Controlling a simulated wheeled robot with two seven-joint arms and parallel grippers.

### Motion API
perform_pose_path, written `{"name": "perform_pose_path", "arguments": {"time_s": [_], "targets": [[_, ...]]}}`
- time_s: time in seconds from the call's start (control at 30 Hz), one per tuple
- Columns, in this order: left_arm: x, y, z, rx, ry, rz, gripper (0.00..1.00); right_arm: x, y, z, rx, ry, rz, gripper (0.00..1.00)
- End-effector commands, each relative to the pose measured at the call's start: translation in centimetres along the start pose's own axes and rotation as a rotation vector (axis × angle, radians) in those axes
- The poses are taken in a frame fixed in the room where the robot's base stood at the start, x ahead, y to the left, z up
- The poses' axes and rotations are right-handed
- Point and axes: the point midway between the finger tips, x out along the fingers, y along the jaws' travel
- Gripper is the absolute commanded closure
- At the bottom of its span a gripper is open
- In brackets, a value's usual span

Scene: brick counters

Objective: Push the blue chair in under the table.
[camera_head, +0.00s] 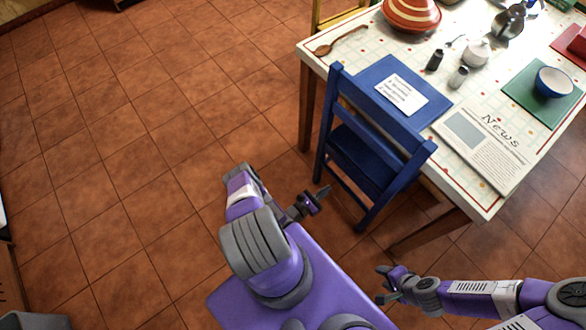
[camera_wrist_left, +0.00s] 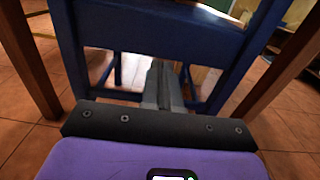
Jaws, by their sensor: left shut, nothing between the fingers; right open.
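The blue chair (camera_head: 365,158) stands upright at the near long side of the table (camera_head: 365,66), its back towards me and its top rail close to the table edge. My left gripper (camera_head: 322,193) is shut and empty, low beside the chair's left legs in the head view. In the left wrist view, the chair's blue back (camera_wrist_left: 200,35) spans the top, and the shut fingers (camera_wrist_left: 164,80) point towards it. I cannot tell if they touch it. My right gripper (camera_head: 383,285) is open and empty, to the right of the left one and nearer me, clear of the chair.
Wooden table legs (camera_head: 305,110) stand on either side of the chair. The table holds a newspaper (camera_head: 487,150), a striped pot (camera_head: 411,14), a blue bowl (camera_head: 554,82), a wooden spoon (camera_head: 340,41) and shakers. The tiled floor (camera_head: 120,150) to the left is clear.

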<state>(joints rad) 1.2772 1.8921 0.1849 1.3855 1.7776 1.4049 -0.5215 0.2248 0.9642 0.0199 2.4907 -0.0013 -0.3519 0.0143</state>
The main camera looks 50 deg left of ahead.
Motion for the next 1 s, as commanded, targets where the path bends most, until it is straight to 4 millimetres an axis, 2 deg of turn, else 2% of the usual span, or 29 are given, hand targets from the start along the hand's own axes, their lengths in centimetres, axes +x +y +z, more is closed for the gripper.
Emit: {"name": "perform_pose_path", "arguments": {"time_s": [0.37,0.47,0.57,0.6,0.67,0.7,0.8,0.9,1.0], "targets": [[0.1,-0.6,0.3,-0.002,0.001,-0.029,1.0,-0.1,0.0,0.0,0.0,0.0,0.0,0.56],[0.9,-3.2,1.5,-0.008,0.013,-0.163,1.0,-0.4,-0.1,0.0,0.0,0.0,0.0,0.56],[1.2,-8.5,3.9,-0.002,0.047,-0.438,1.0,-1.0,-0.4,0.1,0.0,0.0,0.0,0.56],[0.8,-11.1,5.1,0.014,0.069,-0.583,1.0,-1.3,-0.5,0.1,0.0,0.0,0.0,0.56],[-0.8,-15.1,7.0,0.06,0.11,-0.822,1.0,-1.9,-0.7,0.1,0.0,0.0,0.0,0.56],[-2.4,-17.2,8.1,0.107,0.14,-0.979,1.0,-2.2,-0.8,0.1,0.0,0.0,0.0,0.56],[-7.1,-20.4,10.2,0.277,0.214,-1.332,1.0,-3.0,-1.1,0.1,0.0,0.0,0.0,0.56],[-11.4,-20.8,11.9,0.522,0.27,-1.626,1.0,-3.8,-1.4,0.2,0.0,0.0,0.0,0.56],[-14.0,-19.4,13.5,0.831,0.286,-1.843,1.0,-4.5,-1.7,0.2,0.0,0.0,0.0,0.56]]}}
